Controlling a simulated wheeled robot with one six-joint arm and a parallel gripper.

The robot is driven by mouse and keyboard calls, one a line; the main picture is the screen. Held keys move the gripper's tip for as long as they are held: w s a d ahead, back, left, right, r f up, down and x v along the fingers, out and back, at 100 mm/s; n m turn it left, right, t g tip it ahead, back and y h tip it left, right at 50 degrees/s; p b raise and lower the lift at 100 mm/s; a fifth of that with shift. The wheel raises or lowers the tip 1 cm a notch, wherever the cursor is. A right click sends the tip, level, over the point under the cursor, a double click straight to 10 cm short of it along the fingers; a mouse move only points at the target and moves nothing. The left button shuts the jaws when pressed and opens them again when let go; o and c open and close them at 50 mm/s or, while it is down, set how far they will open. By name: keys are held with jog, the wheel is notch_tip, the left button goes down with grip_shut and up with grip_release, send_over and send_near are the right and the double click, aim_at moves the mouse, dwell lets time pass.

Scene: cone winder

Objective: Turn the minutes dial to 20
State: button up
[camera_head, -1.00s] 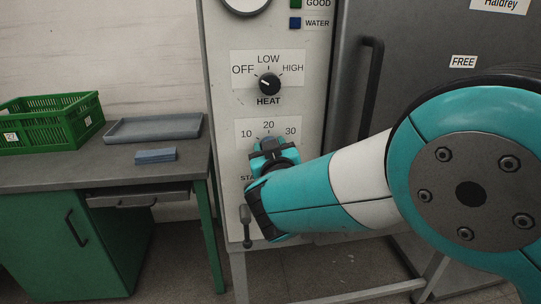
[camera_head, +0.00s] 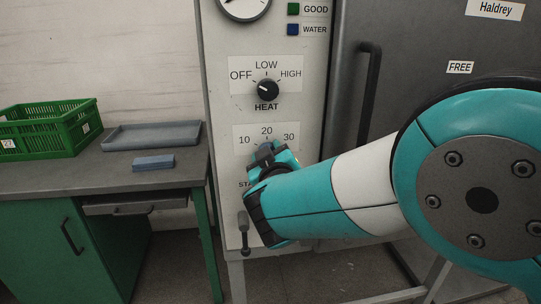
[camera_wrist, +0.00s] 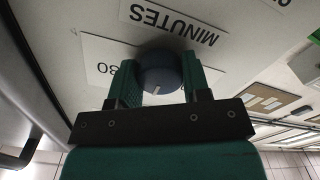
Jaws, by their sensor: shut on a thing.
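The minutes dial is a round blue-grey knob (camera_wrist: 160,72) with a pale pointer mark. In the wrist view it sits between the two fingers of my gripper (camera_wrist: 162,88), which is shut on it. The mark faces my gripper's palm, away from the upside-down MINUTES label (camera_wrist: 172,22). The number 30 shows left of the knob; the 20 is hidden there. In the head view my gripper (camera_head: 272,156) is tilted at the dial, just below the 20 on the white dial plate (camera_head: 243,130). It covers most of the knob, so the exact setting cannot be read.
The HEAT knob (camera_head: 267,90) is just above on the same panel. A small lever (camera_head: 244,232) hangs below left of my gripper. A door handle (camera_head: 370,95) stands to the right. The desk at left holds a green crate (camera_head: 72,146), a grey tray and a blue block.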

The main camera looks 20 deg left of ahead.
jog(key=o, duration=0.9)
jog(key=shift+f, duration=0.1)
jog(key=shift+s+d, duration=0.1)
jog(key=b+v, duration=1.2)
jog(key=v, duration=0.5)
jog(key=shift+d+b, duration=0.2)
jog(key=shift+b, duration=0.2)
